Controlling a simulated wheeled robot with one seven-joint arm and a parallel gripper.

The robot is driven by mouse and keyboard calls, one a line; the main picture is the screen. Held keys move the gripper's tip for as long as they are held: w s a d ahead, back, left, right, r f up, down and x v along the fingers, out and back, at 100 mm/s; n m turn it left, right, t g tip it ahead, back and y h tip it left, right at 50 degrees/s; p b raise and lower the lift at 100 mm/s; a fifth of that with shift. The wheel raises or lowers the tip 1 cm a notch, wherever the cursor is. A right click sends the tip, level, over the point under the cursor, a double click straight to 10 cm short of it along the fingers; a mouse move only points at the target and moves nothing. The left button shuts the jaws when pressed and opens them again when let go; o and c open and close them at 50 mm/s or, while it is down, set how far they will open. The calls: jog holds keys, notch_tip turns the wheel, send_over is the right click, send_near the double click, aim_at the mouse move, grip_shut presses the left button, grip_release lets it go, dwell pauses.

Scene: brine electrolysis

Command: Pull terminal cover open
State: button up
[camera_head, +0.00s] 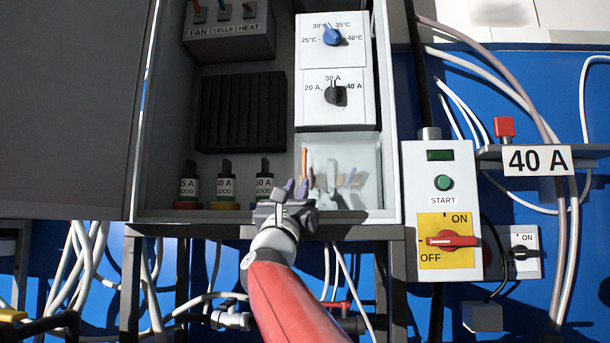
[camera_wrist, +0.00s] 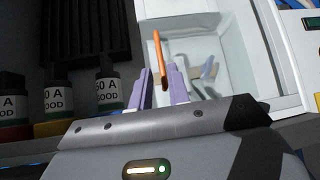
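The terminal cover (camera_head: 340,150) is a clear, pale panel at the lower right of the open cabinet, with blurred terminal parts showing behind it. It also shows in the wrist view (camera_wrist: 205,48). An upright orange handle (camera_head: 304,163) stands at its left side, and shows in the wrist view (camera_wrist: 158,50). My gripper (camera_head: 297,187) is in front of the cover's lower left. Its two purple fingers (camera_wrist: 161,88) are apart, with the handle's lower end between them in the picture. I see gaps beside the handle; contact cannot be told.
Several labelled fuses (camera_head: 225,188) stand left of my gripper. Above the cover are a black current knob (camera_head: 335,94) and a blue temperature knob (camera_head: 332,36). The large grey cabinet door (camera_head: 65,110) hangs open at left. A START and red switch box (camera_head: 441,210) is at right.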

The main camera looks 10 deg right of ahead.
aim_at(304, 169)
jog(key=p+x, duration=0.3)
jog(key=x, duration=0.3)
jog(key=shift+w+r+p, duration=0.1)
jog(key=shift+r+p, duration=0.15)
jog(key=shift+p, duration=0.15)
grip_shut()
